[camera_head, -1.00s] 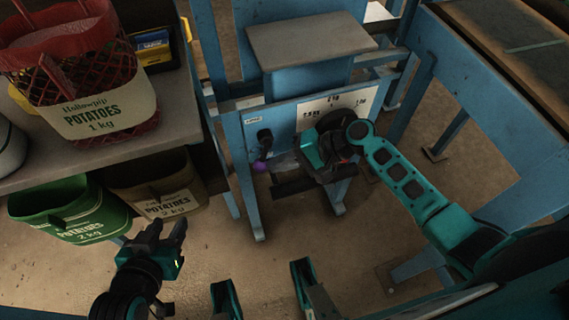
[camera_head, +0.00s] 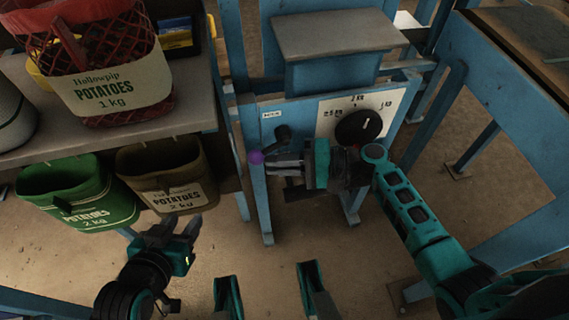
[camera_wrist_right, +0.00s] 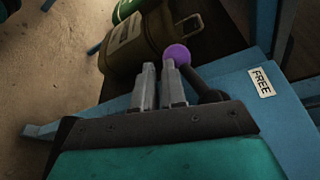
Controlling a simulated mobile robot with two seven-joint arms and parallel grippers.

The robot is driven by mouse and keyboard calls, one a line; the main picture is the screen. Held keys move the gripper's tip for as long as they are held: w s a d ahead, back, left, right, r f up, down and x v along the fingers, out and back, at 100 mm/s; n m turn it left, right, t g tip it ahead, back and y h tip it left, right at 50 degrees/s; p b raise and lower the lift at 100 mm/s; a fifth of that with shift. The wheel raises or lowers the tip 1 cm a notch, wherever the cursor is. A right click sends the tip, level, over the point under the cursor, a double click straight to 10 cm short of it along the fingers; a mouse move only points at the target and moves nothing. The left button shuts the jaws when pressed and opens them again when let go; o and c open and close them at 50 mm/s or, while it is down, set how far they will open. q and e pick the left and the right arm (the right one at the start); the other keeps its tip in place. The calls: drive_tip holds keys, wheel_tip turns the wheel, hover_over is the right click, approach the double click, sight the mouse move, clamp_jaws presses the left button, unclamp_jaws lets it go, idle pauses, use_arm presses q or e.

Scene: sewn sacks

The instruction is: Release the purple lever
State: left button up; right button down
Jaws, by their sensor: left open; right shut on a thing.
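The purple lever has a round purple knob (camera_head: 256,157) on a black arm (camera_head: 282,138), mounted on the blue frame. The arm slants down to the left. My right gripper (camera_head: 272,166) reaches in from the right with its fingers pointing left at the knob. In the right wrist view its two fingers (camera_wrist_right: 160,70) are nearly together, with the knob (camera_wrist_right: 178,54) at their tips. It is shut on the lever, though the contact itself is partly hidden. My left gripper (camera_head: 178,228) is open and empty, low in front of the sacks.
A label reading FREE (camera_wrist_right: 262,81) is on the blue frame beside the lever. A black dial (camera_head: 358,127) sits on a white scale plate to the right. Green (camera_head: 80,196) and brown (camera_head: 168,180) potato sacks hang left, below a shelf with a red mesh sack (camera_head: 100,80).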

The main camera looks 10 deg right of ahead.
drive_tip(key=shift+s+a, duration=0.15)
drive_tip(key=shift+a, duration=0.75)
drive_tip(key=shift+r, duration=0.1)
idle(0.6)
drive_tip(key=p+v, duration=0.2)
drive_tip(key=v, duration=1.2)
drive_tip(key=shift+w+d, duration=0.2)
drive_tip(key=shift+w, duration=0.15)
